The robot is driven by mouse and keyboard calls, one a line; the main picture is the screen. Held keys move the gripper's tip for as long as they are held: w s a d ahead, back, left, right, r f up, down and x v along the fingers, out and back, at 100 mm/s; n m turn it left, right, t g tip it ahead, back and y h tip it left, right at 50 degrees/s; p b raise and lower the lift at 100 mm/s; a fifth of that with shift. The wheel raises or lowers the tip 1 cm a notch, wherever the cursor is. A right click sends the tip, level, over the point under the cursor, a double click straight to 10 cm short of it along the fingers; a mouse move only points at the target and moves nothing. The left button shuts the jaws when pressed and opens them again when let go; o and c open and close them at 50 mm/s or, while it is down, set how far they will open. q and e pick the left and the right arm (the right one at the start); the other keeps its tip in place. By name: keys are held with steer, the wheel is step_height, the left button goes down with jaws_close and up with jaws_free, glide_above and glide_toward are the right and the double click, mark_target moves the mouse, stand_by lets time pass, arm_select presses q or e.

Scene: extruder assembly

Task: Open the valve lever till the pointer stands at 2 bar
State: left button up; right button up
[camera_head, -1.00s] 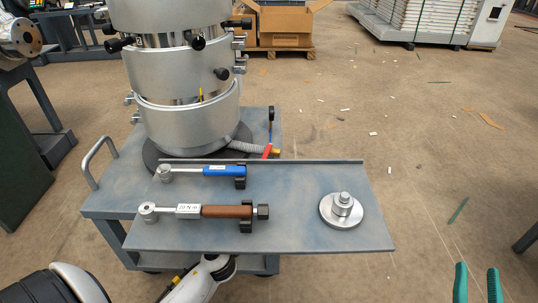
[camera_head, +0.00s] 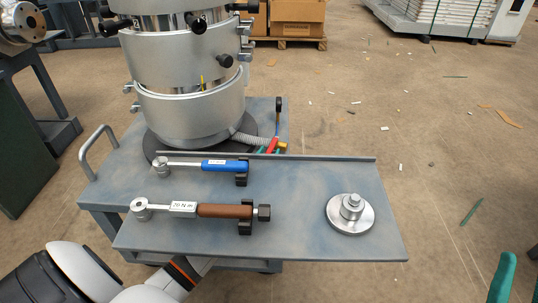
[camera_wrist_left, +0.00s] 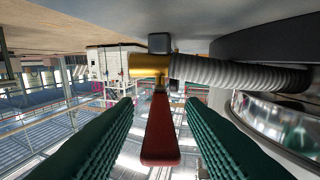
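The red valve lever (camera_head: 271,146) shows behind the tray's back edge in the head view. In the left wrist view the lever (camera_wrist_left: 160,130) points toward me, between my left fingers, with a gap on both sides. It joins a brass valve body (camera_wrist_left: 148,66) with a grey corrugated hose (camera_wrist_left: 230,72). My left gripper (camera_wrist_left: 160,112) is open around the lever; in the head view only bits of green show beside the lever. The gauge (camera_head: 279,105) stands above the valve, edge-on; its pointer cannot be read. My right gripper (camera_head: 521,262) is open and empty at the bottom right.
A grey tray (camera_head: 290,235) carries a blue torque wrench (camera_head: 222,165), a brown-handled one (camera_head: 222,210) and a round metal part (camera_head: 351,214). A large steel cylinder (camera_head: 190,110) stands behind it.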

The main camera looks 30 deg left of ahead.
arm_select(q)
steer(key=shift+w+a, duration=0.2)
steer(key=shift+w, duration=0.35)
jaws_close()
